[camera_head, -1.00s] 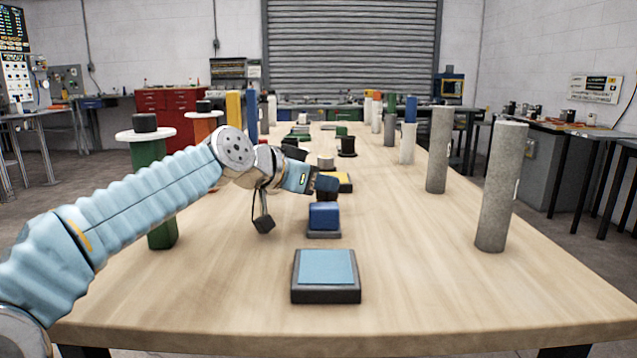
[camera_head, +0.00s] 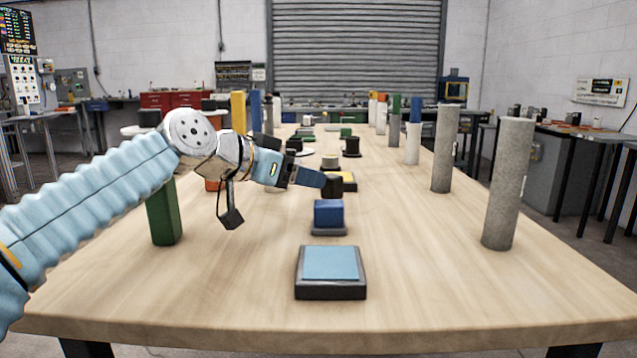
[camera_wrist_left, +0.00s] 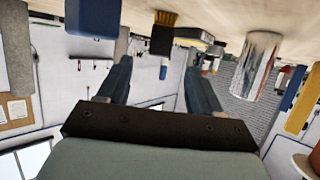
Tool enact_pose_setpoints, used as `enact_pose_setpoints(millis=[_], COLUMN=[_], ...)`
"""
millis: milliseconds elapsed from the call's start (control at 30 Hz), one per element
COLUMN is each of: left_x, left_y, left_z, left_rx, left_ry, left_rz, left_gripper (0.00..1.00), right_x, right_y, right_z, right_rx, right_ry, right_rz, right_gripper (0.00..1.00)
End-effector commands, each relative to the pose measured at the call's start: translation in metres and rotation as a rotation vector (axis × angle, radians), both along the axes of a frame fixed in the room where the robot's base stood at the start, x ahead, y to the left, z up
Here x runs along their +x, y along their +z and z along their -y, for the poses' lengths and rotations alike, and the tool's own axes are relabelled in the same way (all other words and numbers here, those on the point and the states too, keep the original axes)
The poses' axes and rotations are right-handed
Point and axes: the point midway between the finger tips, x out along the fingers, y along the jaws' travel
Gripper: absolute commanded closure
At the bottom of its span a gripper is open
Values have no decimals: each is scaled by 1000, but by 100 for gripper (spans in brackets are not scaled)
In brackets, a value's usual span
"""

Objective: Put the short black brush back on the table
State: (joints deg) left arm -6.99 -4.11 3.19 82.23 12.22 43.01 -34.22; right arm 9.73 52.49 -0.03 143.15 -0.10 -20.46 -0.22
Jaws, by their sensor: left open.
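A short dark brush (camera_head: 331,187) stands on the table just behind a blue block. In the left wrist view, which is upside down, it shows as a black block (camera_wrist_left: 161,41) with brownish-yellow bristles against the wooden table. My left gripper (camera_head: 311,178) is just left of the brush in the head view, pointing right. In the wrist view its two fingers (camera_wrist_left: 158,66) are spread apart with nothing held between them. The brush lies beyond the fingertips and looks apart from them. The table (camera_head: 420,280) is long and wooden. My right gripper is out of view.
The blue block (camera_head: 328,213) sits on a grey base in front of the brush. A black and yellow item (camera_head: 348,181) is behind it. A light-blue-topped pad (camera_head: 331,264) lies nearer. Grey columns (camera_head: 507,185) line the right; a green post (camera_head: 164,212) is left.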

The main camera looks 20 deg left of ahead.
Motion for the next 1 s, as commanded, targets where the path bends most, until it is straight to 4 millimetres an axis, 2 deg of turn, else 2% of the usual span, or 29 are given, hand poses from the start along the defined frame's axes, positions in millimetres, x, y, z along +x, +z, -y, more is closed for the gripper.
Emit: enact_pose_setpoints(millis=[33, 100, 300, 400, 600, 1000], left_x=[-13, -30, -70, -82, -91, -91], left_y=[-9, -8, -5, -4, -3, -3], left_z=[-8, -18, -38, -45, -50, -50], left_rx=[0, 0, -1, 0, 0, 0], left_ry=[4, 4, 2, 1, 0, 0], left_rz=[3, 3, 2, 0, -1, -1], left_gripper=[35, 35, 35, 35, 35, 35], right_x=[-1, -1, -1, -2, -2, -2], right_y=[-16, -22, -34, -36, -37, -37], right_z=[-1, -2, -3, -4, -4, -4], right_rx=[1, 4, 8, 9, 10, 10], right_ry=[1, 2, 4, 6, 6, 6], right_rz=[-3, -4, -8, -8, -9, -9], right_gripper=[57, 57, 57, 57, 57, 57])
